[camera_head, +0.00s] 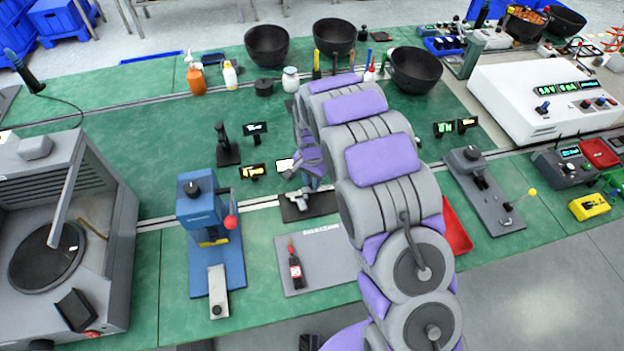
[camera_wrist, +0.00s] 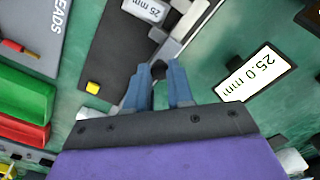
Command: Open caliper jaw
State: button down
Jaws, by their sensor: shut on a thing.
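The caliper (camera_wrist: 192,24) is a silver bar with a grey sliding part, lying across a dark plate (camera_wrist: 112,55) in the wrist view. In the head view it is a small silver shape (camera_head: 298,198) on a black plate, partly covered by my arm. My gripper (camera_wrist: 157,84) has its two blue fingers closed on a small black knob (camera_wrist: 158,67) at the caliper. In the head view my gripper (camera_head: 311,183) is mostly hidden by my arm.
A grey mat (camera_head: 318,267) with a red-and-black tool lies in front. A blue press (camera_head: 208,230) with a red-knobbed lever stands left. A red tray (camera_head: 456,232) is right. A yellow button (camera_wrist: 93,87) and a block marked 25 mm (camera_wrist: 146,9) are close to the fingers.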

jog(key=shift+w+d+r+p, duration=0.2)
jog(key=shift+d+p, duration=0.15)
jog(key=shift+p, duration=0.2)
jog(key=shift+d+f, duration=0.15)
jog(key=shift+d, duration=0.1)
jog(key=c, duration=1)
grip_release()
jog(key=shift+r+p, duration=1.55)
jog(key=shift+r, duration=7.1)
